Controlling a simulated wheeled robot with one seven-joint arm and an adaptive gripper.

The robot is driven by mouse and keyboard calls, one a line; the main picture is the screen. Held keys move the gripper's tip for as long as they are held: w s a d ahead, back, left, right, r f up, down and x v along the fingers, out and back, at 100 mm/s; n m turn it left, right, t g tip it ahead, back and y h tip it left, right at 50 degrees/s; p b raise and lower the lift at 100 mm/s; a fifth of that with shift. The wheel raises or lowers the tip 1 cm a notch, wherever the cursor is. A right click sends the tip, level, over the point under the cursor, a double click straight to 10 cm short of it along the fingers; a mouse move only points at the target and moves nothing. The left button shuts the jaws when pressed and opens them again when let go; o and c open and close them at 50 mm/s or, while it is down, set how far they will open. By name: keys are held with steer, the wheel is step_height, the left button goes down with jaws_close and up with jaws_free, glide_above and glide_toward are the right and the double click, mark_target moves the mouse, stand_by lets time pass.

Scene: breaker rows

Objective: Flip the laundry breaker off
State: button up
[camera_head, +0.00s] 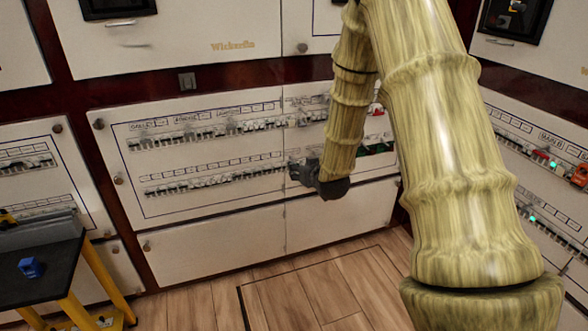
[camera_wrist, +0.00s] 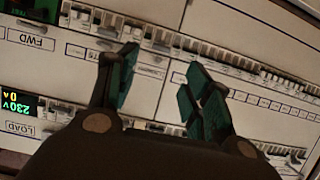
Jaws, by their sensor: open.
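The breaker panel (camera_head: 215,215) is a white board with two long rows of small breakers, an upper row (camera_head: 200,134) and a lower row (camera_head: 200,184). Small labels sit above the breakers; I cannot read one as laundry, so I cannot single out that breaker or its lever position. My gripper (camera_head: 303,172) is in front of the panel at the right end of the lower row. In the wrist view my gripper (camera_wrist: 162,82) is open, its teal-padded fingers apart and empty. A breaker row (camera_wrist: 185,52) runs behind the fingertips; contact cannot be told.
My arm hides the panel's right part. A side panel (camera_head: 548,180) with lit green indicators stands at the right. At the lower left a dark-topped table (camera_head: 40,285) with yellow legs holds a blue object (camera_head: 31,267). Wooden floor (camera_head: 200,306) lies clear in front.

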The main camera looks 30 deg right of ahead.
steer(key=b+x, duration=0.2)
steer(key=x, duration=0.6)
steer(key=shift+w+f, duration=0.1)
steer(key=shift+f, duration=0.05)
steer(key=c, duration=1)
